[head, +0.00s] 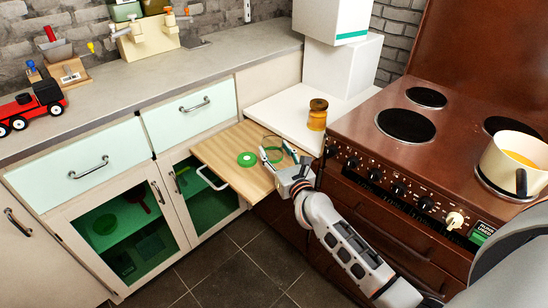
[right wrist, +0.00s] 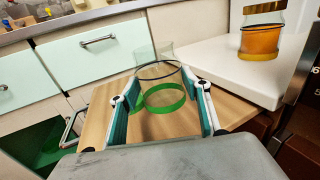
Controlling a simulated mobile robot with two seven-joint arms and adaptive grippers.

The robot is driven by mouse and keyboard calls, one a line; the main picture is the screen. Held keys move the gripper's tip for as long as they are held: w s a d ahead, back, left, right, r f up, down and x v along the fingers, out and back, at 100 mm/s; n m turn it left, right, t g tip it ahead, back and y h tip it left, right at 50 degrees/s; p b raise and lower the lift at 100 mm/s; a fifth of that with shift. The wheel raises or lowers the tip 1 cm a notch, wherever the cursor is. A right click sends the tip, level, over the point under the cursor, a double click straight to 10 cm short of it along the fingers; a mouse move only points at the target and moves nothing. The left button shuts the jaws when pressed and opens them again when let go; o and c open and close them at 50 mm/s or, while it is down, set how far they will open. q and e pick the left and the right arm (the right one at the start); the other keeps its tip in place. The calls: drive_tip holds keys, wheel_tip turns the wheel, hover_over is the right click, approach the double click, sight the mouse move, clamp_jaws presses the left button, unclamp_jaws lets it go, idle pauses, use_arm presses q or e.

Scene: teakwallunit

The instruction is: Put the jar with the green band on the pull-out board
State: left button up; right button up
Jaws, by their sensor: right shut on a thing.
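The clear glass jar with the green band (right wrist: 165,99) is between the fingers of my right gripper (right wrist: 162,103), which is shut on it. In the head view the right gripper (head: 279,157) is over the pull-out board (head: 222,151), and the jar shows faintly between its fingers. The jar is over the back right part of the wooden board; I cannot tell whether its base touches the wood. My left gripper is out of view.
An amber jar (head: 317,115) stands on the white worktop (head: 285,108) behind the board. The stove (head: 400,150) with a cream pot (head: 512,165) is at the right. The board's front left part is bare. Drawers and glass doors (head: 120,225) line the left.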

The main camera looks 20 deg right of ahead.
drive_tip(key=shift+f, duration=1)
drive_tip(key=o, duration=1.5)
drive_tip(key=shift+c, duration=0.2)
